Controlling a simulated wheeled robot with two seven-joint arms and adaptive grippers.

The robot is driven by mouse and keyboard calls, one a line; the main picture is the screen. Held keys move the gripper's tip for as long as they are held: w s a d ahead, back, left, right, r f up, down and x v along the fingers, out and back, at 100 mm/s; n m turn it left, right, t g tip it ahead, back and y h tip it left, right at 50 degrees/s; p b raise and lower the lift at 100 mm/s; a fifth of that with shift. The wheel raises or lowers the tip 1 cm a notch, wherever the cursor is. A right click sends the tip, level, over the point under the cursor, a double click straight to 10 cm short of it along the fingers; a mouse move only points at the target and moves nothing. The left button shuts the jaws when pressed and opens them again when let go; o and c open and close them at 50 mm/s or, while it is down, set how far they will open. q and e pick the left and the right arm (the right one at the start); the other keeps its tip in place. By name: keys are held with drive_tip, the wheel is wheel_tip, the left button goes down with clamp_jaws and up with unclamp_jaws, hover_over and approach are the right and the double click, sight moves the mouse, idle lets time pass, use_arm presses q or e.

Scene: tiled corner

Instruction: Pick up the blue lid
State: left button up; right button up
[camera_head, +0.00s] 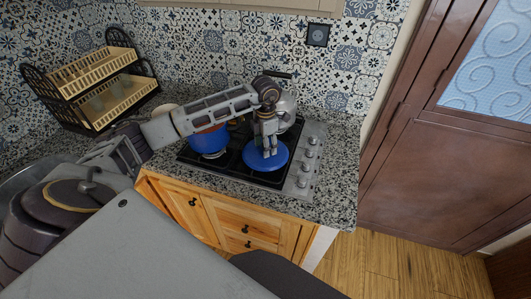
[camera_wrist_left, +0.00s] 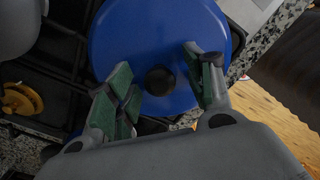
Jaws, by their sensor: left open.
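The blue lid (camera_head: 256,160) is a round disc lying on the right front of the black stove. In the left wrist view the blue lid (camera_wrist_left: 140,40) fills the upper middle, with a round dark knob (camera_wrist_left: 160,81) at its centre. My left gripper (camera_head: 268,153) points down over the lid. In the left wrist view the left gripper (camera_wrist_left: 161,75) is open, its green-padded fingers on either side of the knob. Whether the fingers touch the lid cannot be told. My right gripper is not in view.
A blue pot (camera_head: 209,141) stands left of the lid on the stove (camera_head: 232,165). A grey kettle (camera_head: 286,108) stands behind. Several knobs (camera_head: 308,153) line the stove's right side. A dish rack (camera_head: 92,87) stands at the back left. Granite counter is free at the right.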

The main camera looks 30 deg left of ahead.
use_arm(q)
clamp_jaws()
drive_tip(key=shift+r, duration=0.2)
idle(0.3)
drive_tip(key=shift+r+b, duration=0.95)
drive_tip(key=shift+r, duration=3.85)
drive_tip(key=shift+r, duration=0.25)
